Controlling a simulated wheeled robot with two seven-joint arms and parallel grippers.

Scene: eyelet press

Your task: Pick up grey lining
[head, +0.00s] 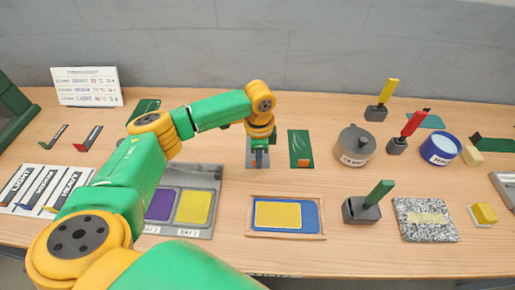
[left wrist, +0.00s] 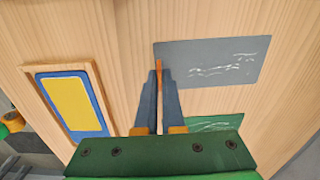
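The grey lining (left wrist: 215,60) is a flat grey sheet with white scribbles, with an orange tab at its near edge in the left wrist view. In the head view it shows partly (head: 251,160) beneath my left gripper (head: 259,147). The left wrist view shows the two blue-grey fingers (left wrist: 159,80) close together with the orange tab between them; they look shut on it. Whether the sheet is off the table is hard to tell. My right gripper is not in view.
A green lining (head: 300,148) with an orange tab lies just right of the grey one. A wooden frame (head: 318,236) with a yellow and blue panel is in front. A grey tray (head: 205,232), a lidded pot (head: 354,145) and handled blocks (head: 361,211) stand around.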

